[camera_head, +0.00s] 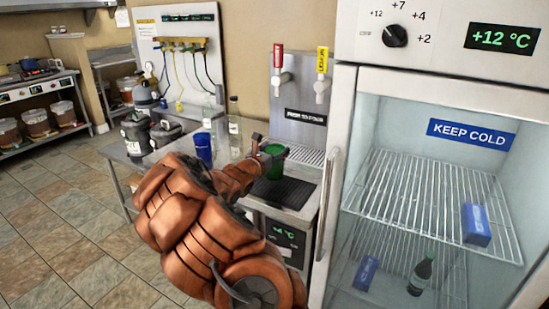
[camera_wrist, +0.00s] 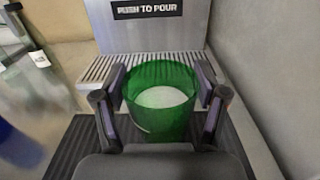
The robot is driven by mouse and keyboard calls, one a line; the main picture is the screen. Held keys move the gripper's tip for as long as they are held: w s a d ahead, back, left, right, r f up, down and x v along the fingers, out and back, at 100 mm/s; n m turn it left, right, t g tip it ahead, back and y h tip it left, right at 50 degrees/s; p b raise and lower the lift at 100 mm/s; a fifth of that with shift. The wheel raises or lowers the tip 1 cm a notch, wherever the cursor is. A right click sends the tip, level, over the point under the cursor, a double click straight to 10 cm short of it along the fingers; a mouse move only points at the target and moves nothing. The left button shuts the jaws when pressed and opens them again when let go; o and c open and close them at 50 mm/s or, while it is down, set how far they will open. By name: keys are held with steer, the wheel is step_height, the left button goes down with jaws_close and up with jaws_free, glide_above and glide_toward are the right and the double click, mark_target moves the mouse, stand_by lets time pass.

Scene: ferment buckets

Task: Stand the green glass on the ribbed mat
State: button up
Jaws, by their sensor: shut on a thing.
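The green glass (camera_head: 274,168) is upright between the fingers of my gripper (camera_head: 268,152). In the wrist view the glass (camera_wrist: 160,112) shows its open rim and a pale round area inside, and a finger of my gripper (camera_wrist: 162,95) presses on each side. The dark ribbed mat (camera_head: 292,194) lies on the counter below the taps. It also shows in the wrist view (camera_wrist: 75,150) around and under the glass. The glass is over the mat's back part. I cannot tell if its base touches the mat.
A metal drip grate (camera_head: 306,156) lies behind the mat, under two taps (camera_head: 322,85). A blue cup (camera_head: 203,150) and clear bottles (camera_head: 234,125) stand to the left. The glass-fronted fridge (camera_head: 343,190) stands close on the right.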

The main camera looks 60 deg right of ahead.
steer(key=shift+f+p, duration=0.35)
steer(key=shift+f, duration=1.2)
steer(key=shift+f, duration=0.1)
steer(key=shift+f, duration=0.1)
steer(key=o, duration=1.8)
steer(key=shift+r, duration=0.25)
steer(key=shift+a+f, duration=0.15)
steer(key=shift+a, duration=0.25)
steer(key=a+b, duration=0.2)
steer(key=a, duration=0.9)
steer(key=shift+s+a, duration=0.15)
steer(key=shift+s, duration=0.05)
